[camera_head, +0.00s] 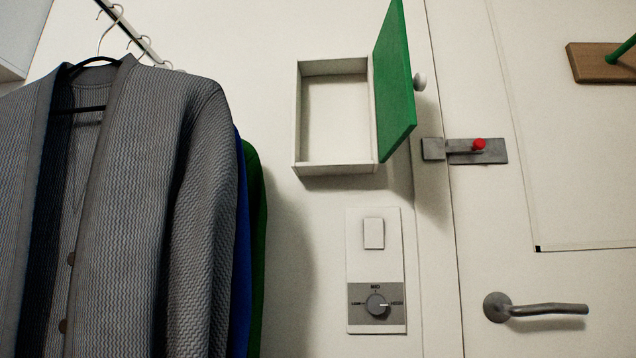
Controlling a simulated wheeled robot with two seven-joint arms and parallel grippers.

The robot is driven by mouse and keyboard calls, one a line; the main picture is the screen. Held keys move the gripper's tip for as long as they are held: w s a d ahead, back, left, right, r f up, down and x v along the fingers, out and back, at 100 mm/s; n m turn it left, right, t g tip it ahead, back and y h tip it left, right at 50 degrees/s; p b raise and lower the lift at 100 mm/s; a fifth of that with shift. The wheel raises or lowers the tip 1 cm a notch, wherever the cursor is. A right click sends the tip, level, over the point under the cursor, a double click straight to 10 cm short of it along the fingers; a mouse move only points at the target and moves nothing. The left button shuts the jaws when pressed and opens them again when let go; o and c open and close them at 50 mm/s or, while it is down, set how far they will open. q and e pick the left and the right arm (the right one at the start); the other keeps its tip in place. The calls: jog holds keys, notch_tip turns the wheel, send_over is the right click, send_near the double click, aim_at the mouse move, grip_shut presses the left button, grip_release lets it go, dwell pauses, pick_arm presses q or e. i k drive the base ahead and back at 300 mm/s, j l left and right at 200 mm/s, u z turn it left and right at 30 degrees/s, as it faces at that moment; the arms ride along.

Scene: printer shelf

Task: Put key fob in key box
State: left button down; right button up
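The key box is a white, shallow open box (335,168) fixed to the wall in the upper middle of the head view. Its green door (395,85) with a round white knob (420,81) stands swung open to the right. The inside of the box looks empty, with no hooks that I can make out. I do not see the key fob in this view. Neither of my grippers is in view.
Clothes on hangers, with a grey cardigan (140,200) in front, fill the left side. Below the box are a switch and dial panel (376,270). To the right are a door latch with a red knob (478,150) and a door handle (535,308).

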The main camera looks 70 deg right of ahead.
aim_at(335, 166)
jog(key=z, duration=0.45)
jog(key=k+z, duration=0.1)
jog(key=z, duration=0.75)
jog(key=k+z, duration=0.1)
jog(key=z, duration=0.8)
jog(key=k+l, duration=0.05)
